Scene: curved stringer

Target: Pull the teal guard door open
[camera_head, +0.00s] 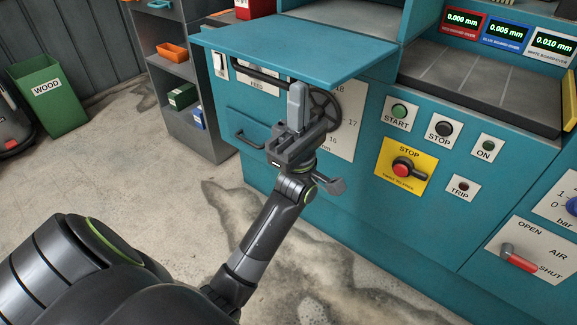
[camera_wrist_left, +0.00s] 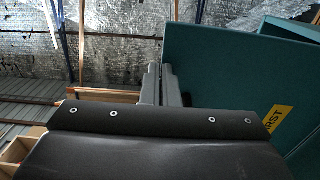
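A flat teal panel (camera_head: 300,50), which looks like the guard door, juts out from the teal machine at the upper middle. A dark bar handle (camera_head: 254,76) shows below it at the left; I cannot tell what it is fixed to. My left gripper (camera_head: 297,100) points up just below the panel, in front of a dark handwheel (camera_head: 326,108). Its fingers (camera_wrist_left: 163,84) look close together in the left wrist view, with nothing seen between them. A teal panel (camera_wrist_left: 225,70) with a yellow label stands right of them there. My right gripper is out of view.
A teal drawer (camera_head: 258,128) with a black handle sits below. Buttons and a yellow stop plate (camera_head: 405,165) are to the right, with a red air lever (camera_head: 520,259). A grey shelf (camera_head: 195,125) and green wood bin (camera_head: 48,95) stand left. Open floor lies between.

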